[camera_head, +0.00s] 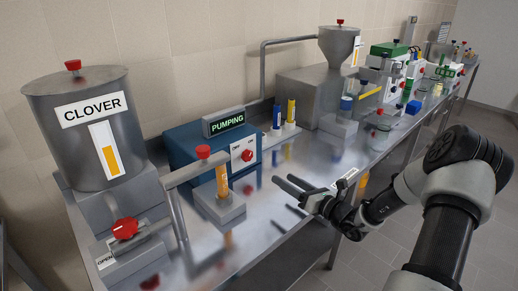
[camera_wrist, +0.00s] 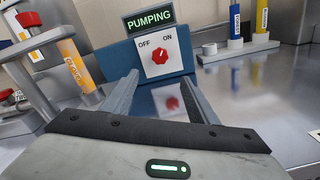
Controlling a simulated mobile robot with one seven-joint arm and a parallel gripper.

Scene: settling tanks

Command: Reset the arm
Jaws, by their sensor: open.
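My gripper (camera_head: 288,187) is open and empty above the metal counter, with its fingers pointing left toward the blue pump box. In the wrist view its two fingers (camera_wrist: 160,95) spread apart below the red knob (camera_wrist: 159,55) on the pump's white OFF/ON panel. The pump box (camera_head: 188,148) has a display reading PUMPING (camera_head: 227,123). The gripper is apart from the pump and touches nothing that I can see. My arm reaches in from the right side of the head view.
A steel CLOVER tank (camera_head: 70,155) with a red valve (camera_head: 125,228) stands at left. An orange cylinder (camera_head: 222,181) stands in a holder under the spout. Blue and yellow cylinders (camera_head: 291,112) stand in a rack behind. A hopper (camera_head: 338,45) and other machines line the counter (camera_head: 300,160).

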